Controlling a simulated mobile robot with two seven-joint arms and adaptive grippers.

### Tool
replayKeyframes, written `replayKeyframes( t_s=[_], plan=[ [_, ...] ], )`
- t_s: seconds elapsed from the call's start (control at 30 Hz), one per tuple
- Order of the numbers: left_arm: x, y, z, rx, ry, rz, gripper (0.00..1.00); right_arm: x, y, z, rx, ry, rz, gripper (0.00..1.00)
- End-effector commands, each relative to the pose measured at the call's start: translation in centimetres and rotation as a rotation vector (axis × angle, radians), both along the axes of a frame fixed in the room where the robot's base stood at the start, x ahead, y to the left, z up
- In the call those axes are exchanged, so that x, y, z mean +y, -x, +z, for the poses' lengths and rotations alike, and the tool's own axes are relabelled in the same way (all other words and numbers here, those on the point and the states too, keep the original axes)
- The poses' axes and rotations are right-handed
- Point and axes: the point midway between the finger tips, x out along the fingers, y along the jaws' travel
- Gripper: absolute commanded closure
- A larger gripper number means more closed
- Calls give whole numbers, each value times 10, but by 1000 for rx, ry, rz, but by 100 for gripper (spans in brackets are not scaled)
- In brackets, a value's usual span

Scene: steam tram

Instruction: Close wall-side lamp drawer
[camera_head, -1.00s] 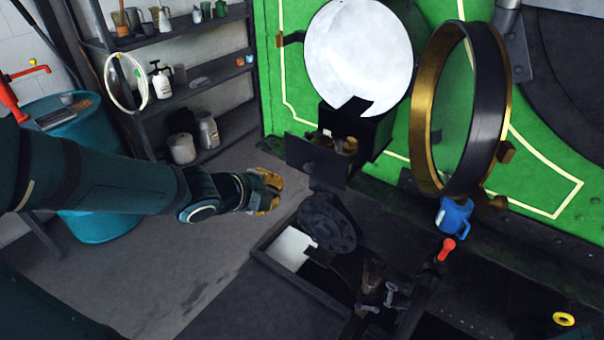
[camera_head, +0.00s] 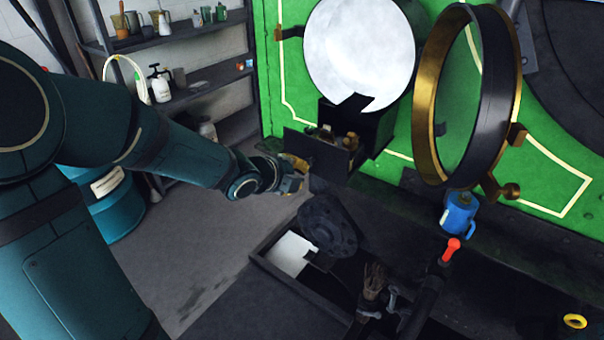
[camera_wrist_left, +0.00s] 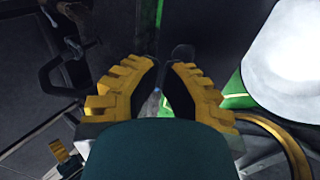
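The lamp drawer (camera_head: 312,152) is a dark box pulled out low on the green wall in the head view, below the large white disc (camera_head: 358,55). Its front panel stands away from the dark housing (camera_head: 366,128), and small brass-coloured items show inside. My left gripper (camera_head: 303,175) is just below and left of the drawer front; I cannot tell whether it touches. In the left wrist view, its yellow fingers with black pads (camera_wrist_left: 165,85) stand slightly apart, with nothing clearly between them. A dark rounded thing lies beyond the tips. My right gripper is not in view.
A dark round flanged part (camera_head: 328,225) and an open floor bin (camera_head: 290,285) with tools lie below the drawer. A brass ring door (camera_head: 432,110) stands open at right, above a blue can (camera_head: 457,213).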

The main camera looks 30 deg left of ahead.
Motion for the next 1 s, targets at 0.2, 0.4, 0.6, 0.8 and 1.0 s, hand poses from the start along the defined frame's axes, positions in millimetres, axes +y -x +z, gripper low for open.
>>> replayKeyframes(
  t_s=[0.2,0.4,0.6,0.8,1.0],
  plan=[
    [-2,-17,0,1,0,-1,100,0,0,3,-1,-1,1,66],
    [-3,-19,0,0,1,1,100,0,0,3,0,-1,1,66],
    [-3,-19,0,0,1,1,100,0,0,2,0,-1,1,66],
    [-4,-31,-1,1,0,-1,100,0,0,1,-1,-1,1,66],
    [-6,-66,-2,1,0,0,100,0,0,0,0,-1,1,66]
  ],
)
